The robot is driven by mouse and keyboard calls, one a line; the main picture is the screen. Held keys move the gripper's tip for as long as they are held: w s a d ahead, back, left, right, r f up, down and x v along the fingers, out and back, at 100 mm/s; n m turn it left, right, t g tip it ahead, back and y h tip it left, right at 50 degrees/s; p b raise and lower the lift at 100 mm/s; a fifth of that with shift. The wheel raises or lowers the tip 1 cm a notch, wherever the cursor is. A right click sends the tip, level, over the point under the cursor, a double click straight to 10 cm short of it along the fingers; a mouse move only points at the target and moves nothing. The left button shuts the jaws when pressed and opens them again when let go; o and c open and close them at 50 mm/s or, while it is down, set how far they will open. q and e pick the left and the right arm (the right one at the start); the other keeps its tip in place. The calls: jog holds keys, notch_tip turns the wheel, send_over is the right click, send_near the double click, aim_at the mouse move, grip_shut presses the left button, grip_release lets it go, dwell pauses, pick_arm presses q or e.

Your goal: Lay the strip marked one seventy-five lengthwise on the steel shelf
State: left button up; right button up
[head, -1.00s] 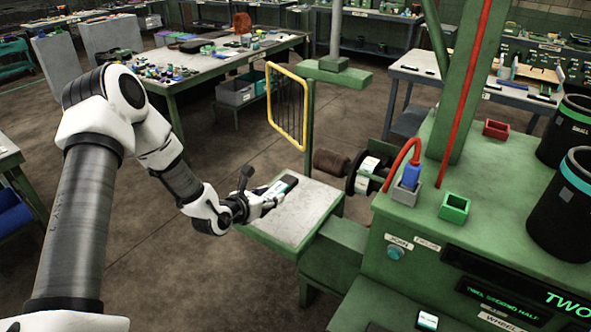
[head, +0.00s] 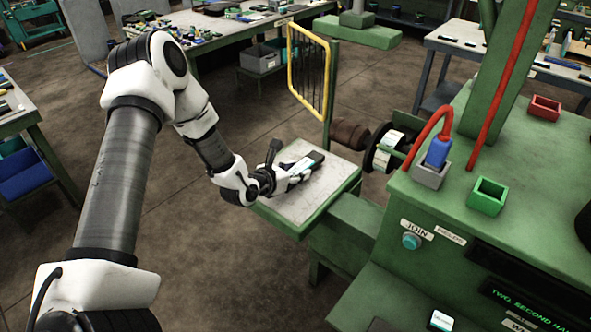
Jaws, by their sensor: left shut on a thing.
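The steel shelf (head: 325,192) is a pale grey plate with a green edge, at mid-frame in the head view. My left gripper (head: 287,178) is low over its left part, shut on a dark strip (head: 313,159) with a pale teal and white label. The strip points away toward the shelf's back right. The marking on it is too small to read, and I cannot tell whether it touches the shelf. The gripper's fingers hide its near end. My right gripper is not in view.
A yellow-framed guard (head: 308,72) stands behind the shelf. A spindle with a labelled reel (head: 388,150) is at its right back. The green machine (head: 455,205) with a blue plug (head: 438,150) and small bins fills the right. The shelf's front and right are bare.

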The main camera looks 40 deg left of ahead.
pick_arm(q)
jog(key=shift+s+r, duration=0.25)
jog(key=shift+s, duration=0.15)
jog(key=shift+w+f, duration=0.25)
jog(key=shift+w, duration=0.05)
jog(key=shift+f, duration=0.15)
jog(key=shift+s+f+b, duration=0.1)
jog(key=shift+s+b, duration=0.05)
jog(key=shift+b, duration=0.15)
jog(key=shift+f, duration=0.25)
jog(key=o, duration=1.2)
jog(key=shift+r, duration=0.1)
